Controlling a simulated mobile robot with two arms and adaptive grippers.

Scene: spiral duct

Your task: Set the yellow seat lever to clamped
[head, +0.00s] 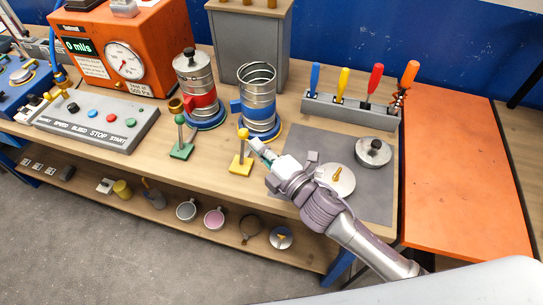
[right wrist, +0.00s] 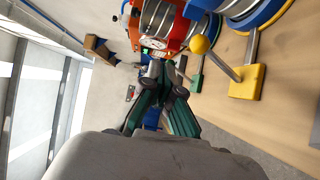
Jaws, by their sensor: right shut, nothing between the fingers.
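The yellow seat lever stands on the bench in the head view, with a yellow base (head: 240,167), a metal rod and a yellow ball knob (head: 243,134). The rod stands nearly upright in that view. In the right wrist view its knob (right wrist: 199,44) and base (right wrist: 247,82) are to the right of my fingers. My right gripper (head: 256,146) is shut and empty, just right of the lever's rod and below the knob in the head view. Whether it touches the lever I cannot tell. The wrist view also shows the shut fingers (right wrist: 166,72). My left gripper is not in view.
Behind the lever stands a spiral duct with a blue band (head: 257,105); left of it is a lidded, red-banded duct (head: 202,95). A green lever (head: 182,151) stands left of the yellow one. A grey mat (head: 300,145) with round metal lids lies to the right.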

